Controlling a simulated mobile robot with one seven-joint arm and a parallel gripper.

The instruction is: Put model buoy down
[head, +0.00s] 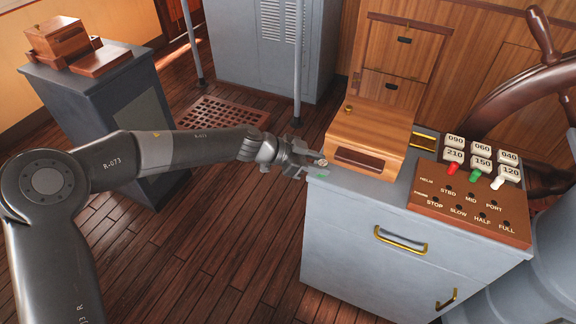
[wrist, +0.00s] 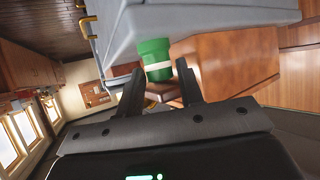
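The model buoy (wrist: 156,60) is a green cylinder with a pale band. In the wrist view it stands out from the grey cabinet top, which appears upside down there. It appears to rest on the top near the edge. My gripper (wrist: 159,72) has its two dark fingers apart, with the buoy's near end between or just past the tips. A narrow gap seems to show beside the right finger; contact on the left is unclear. In the head view my gripper (head: 308,163) is at the left corner of the grey cabinet (head: 360,245), and the buoy is mostly hidden there.
A wooden box (head: 368,135) stands on the cabinet close to my gripper. A control panel (head: 470,213) with levers and number blocks lies to its right. A ship's wheel (head: 520,85) stands behind. A dark pedestal (head: 110,110) is at left. Plank floor lies left of the cabinet.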

